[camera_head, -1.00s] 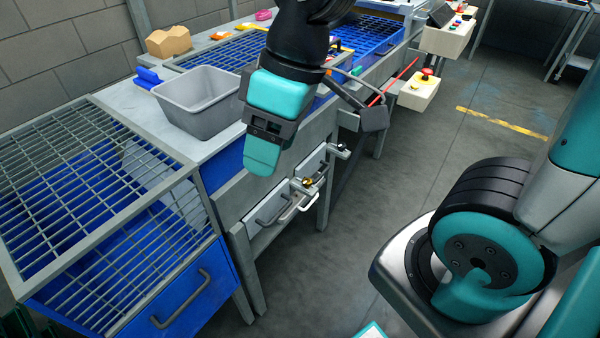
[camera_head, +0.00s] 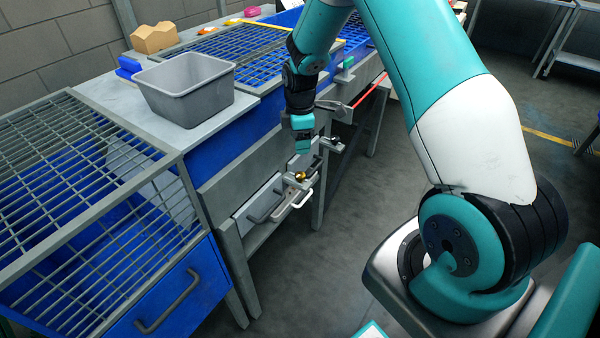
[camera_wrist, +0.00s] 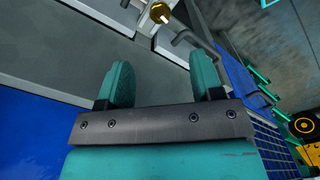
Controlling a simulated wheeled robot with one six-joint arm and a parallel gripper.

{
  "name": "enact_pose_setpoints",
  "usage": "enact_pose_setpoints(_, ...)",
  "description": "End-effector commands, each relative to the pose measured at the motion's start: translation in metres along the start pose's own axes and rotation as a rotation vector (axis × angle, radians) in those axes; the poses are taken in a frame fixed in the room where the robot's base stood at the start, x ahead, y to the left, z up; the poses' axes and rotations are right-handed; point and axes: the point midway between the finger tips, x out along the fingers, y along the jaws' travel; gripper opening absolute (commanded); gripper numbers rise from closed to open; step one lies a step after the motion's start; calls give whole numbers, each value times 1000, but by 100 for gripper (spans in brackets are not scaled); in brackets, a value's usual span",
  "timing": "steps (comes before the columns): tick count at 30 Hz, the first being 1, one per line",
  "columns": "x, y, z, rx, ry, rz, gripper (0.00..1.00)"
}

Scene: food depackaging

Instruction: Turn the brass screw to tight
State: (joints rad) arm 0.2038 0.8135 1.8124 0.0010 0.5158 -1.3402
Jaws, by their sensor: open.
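The brass screw (camera_head: 300,176) is a small golden knob at the front of the bench, just above the light drawer handle. It also shows in the wrist view (camera_wrist: 159,13) at the top edge, beyond my fingertips and between their lines. My gripper (camera_head: 302,148) hangs above the screw in the head view, apart from it. In the wrist view my gripper (camera_wrist: 162,75) has its two teal fingers spread wide with nothing between them. How far the screw is turned cannot be told.
Grey drawers with a dark handle (camera_head: 268,204) and a light handle (camera_head: 302,198) sit below the bench top. Another dark knob (camera_head: 334,145) stands right of the screw. A grey bin (camera_head: 184,88) rests on the bench. The floor in front is clear.

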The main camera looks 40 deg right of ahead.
Motion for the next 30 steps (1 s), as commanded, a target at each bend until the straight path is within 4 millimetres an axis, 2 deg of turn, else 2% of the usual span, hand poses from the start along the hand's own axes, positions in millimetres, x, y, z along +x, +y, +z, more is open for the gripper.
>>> enact_pose_setpoints(1,13,-1,0,0,-1,-5,60)
enact_pose_setpoints(9,74,-1,0,0,0,-4,60)
enact_pose_setpoints(15,107,-1,0,1,0,-2,60)
enact_pose_setpoints(21,121,0,0,1,1,0,60)
enact_pose_setpoints(29,123,0,0,1,1,0,60)
enact_pose_setpoints(30,123,0,0,1,1,0,58)
